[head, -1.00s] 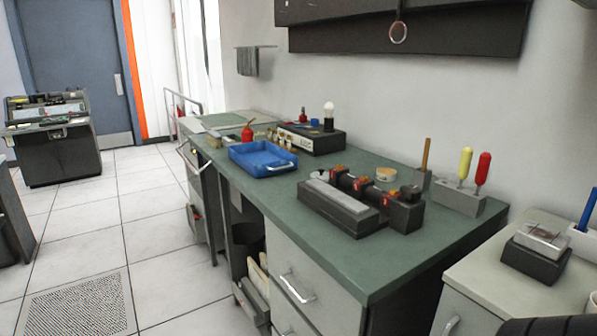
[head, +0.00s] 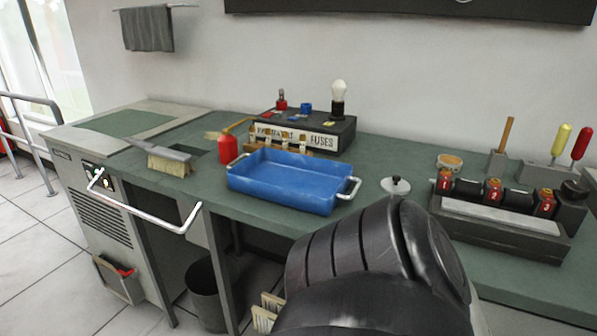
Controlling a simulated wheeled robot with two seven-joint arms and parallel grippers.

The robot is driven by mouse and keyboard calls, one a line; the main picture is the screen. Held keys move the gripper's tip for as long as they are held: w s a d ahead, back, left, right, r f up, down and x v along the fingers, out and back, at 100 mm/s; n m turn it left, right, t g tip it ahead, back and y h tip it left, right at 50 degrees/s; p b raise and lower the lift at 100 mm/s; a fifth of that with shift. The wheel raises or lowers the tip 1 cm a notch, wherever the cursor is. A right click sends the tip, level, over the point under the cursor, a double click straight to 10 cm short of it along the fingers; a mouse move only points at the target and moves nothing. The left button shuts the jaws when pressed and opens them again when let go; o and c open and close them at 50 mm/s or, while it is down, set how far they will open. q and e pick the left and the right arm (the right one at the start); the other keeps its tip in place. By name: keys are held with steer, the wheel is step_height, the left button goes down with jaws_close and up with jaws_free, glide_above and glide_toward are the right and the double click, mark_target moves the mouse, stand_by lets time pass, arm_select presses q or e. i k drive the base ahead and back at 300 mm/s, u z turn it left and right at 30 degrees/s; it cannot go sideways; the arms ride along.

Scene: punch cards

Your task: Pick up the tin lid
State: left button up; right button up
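A small round grey metal lid with a dark knob (head: 395,186), which looks like the tin lid, lies on the green bench top (head: 365,165). It is right of the blue tray (head: 285,185) and left of the dark block with numbered red labels. A small round open tin (head: 449,162) with orange-brown contents stands behind that block. A large dark link of my own arm fills the lower middle, just below the lid in the picture.
A black fuse box (head: 318,135) with a bulb, a red oil can (head: 226,150) and a brush (head: 170,163) stand around the tray. The numbered block (head: 500,222) and a screwdriver stand (head: 548,176) are at the right. Bare green top lies behind the lid.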

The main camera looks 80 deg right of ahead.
mark_target(394, 185)
steer(key=i, duration=0.9)
steer(key=z, duration=3.4)
